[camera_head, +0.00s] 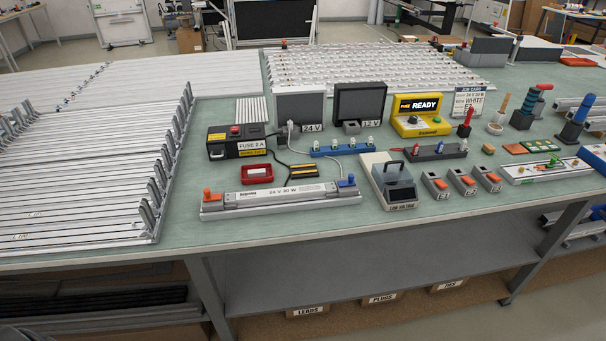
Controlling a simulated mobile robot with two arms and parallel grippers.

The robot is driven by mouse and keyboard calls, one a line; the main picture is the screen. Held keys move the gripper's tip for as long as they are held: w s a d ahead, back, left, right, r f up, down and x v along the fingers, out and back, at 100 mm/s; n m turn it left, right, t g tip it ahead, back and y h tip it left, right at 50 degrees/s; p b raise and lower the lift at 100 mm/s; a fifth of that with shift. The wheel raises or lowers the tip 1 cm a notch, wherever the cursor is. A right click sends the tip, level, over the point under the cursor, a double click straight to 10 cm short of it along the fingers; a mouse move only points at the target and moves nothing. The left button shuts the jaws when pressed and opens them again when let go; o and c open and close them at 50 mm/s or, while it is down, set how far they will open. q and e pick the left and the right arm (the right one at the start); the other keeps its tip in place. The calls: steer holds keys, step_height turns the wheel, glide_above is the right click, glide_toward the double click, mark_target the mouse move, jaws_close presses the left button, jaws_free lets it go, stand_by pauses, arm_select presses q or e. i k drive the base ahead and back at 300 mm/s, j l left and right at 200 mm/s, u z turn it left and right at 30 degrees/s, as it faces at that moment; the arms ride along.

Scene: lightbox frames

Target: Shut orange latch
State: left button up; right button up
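The orange latch (208,194) is a small orange lever at the left end of a long grey lamp fixture (280,198) marked 24 V 30 W, near the table's front edge. It appears to stand up from the fixture's end; whether it is open or shut is too small to tell. A blue latch (347,183) sits at the fixture's right end, with a pale lead near it. A silver bar with a label lies along the fixture between the two latches. Neither of my grippers shows in this view.
Behind the fixture stand a black fuse box (236,141), a red tray (257,173) and a blue strip (342,148) of clips. A grey meter (388,180) stands to the right. Slatted racks (90,170) fill the left. The green tabletop (300,228) is clear along the front edge.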

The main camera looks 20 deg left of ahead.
mark_target(207, 196)
steer(key=u, duration=1.35)
